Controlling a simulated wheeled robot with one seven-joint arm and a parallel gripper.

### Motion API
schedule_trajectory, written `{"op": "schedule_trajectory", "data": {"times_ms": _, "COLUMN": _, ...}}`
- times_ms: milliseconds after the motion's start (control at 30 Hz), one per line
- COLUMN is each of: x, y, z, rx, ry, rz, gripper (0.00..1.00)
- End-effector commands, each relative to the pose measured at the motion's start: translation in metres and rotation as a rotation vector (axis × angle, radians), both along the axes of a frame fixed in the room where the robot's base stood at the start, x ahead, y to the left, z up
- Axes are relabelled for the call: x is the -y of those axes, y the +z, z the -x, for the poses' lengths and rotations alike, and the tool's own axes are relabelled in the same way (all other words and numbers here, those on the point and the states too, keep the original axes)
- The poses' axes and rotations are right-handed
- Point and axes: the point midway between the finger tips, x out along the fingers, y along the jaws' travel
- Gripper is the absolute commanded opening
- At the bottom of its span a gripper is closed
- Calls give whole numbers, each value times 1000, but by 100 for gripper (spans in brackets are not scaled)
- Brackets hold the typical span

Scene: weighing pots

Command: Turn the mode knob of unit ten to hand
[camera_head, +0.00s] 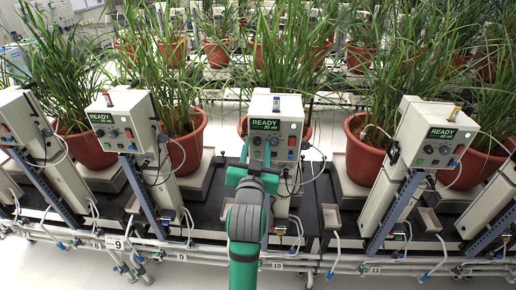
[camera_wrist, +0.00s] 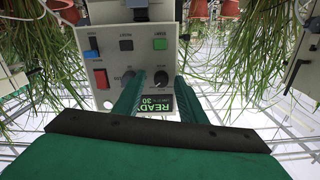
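Unit ten is the white control box (camera_head: 277,108) in the middle of the head view, above the number 10 label (camera_head: 277,266). Its green display (camera_head: 265,125) reads READY. In the wrist view its panel (camera_wrist: 112,62) appears upside down. A dark knob with a pale pointer mark (camera_wrist: 161,78) sits between my fingertips, and a second dark knob (camera_wrist: 128,76) is beside the left finger. I cannot read which is the mode knob or its setting. My gripper (camera_head: 256,158) is open, its green fingers (camera_wrist: 157,80) on either side of the first knob; contact cannot be told.
Similar units stand left (camera_head: 122,115) and right (camera_head: 437,130). Potted grasses (camera_head: 187,150) stand between units. White pipes (camera_head: 200,248) run along the front.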

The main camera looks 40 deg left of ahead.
Motion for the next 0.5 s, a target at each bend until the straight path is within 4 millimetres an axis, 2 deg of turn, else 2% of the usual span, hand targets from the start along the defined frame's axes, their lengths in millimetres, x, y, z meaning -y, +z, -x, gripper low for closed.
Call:
{"op": "schedule_trajectory", "data": {"times_ms": 267, "x": 2, "y": 0, "z": -2, "rx": 0, "ry": -4, "rz": 1, "gripper": 37}}
{"op": "schedule_trajectory", "data": {"times_ms": 400, "x": 3, "y": 0, "z": -3, "rx": 0, "ry": -7, "rz": 1, "gripper": 4}}
{"op": "schedule_trajectory", "data": {"times_ms": 433, "x": 4, "y": 0, "z": -3, "rx": 0, "ry": -7, "rz": 1, "gripper": 0}}
{"op": "schedule_trajectory", "data": {"times_ms": 500, "x": 4, "y": 0, "z": -3, "rx": 0, "ry": -7, "rz": 1, "gripper": 0}}
